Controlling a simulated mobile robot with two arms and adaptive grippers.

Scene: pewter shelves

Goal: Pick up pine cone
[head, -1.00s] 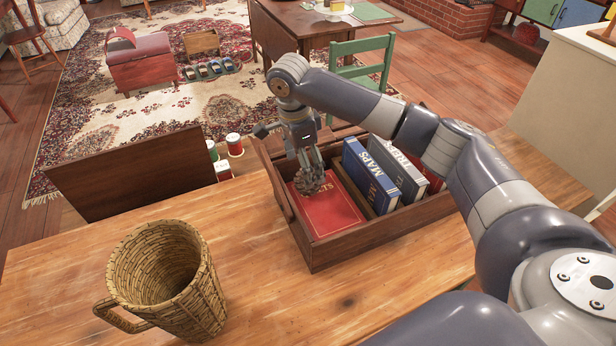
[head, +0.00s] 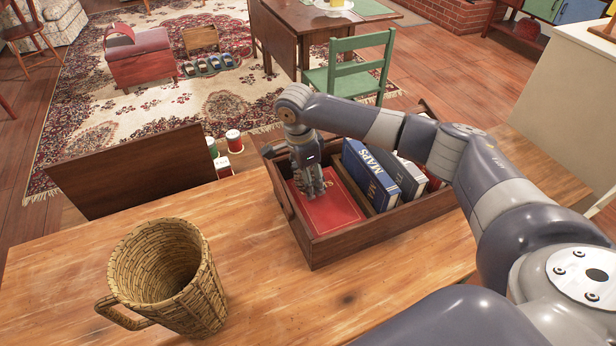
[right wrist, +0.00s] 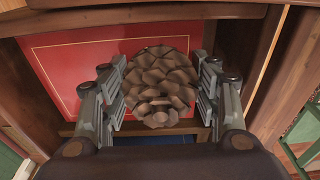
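The brown pine cone (right wrist: 160,88) lies on the red book (right wrist: 75,60) in the left part of the wooden box. My right gripper (head: 313,184) is lowered into the box over it. In the right wrist view, the two finger pads of my right gripper (right wrist: 161,94) press in on the cone's left and right sides, with no clear gap. In the head view the fingers hide most of the cone. My left gripper is not in view.
The wooden box (head: 345,246) stands on the wooden table (head: 250,265). A blue book (head: 368,177) and other upright books fill its right part, close to the gripper. A wicker mug (head: 170,280) stands at the left front. The tabletop between them is clear.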

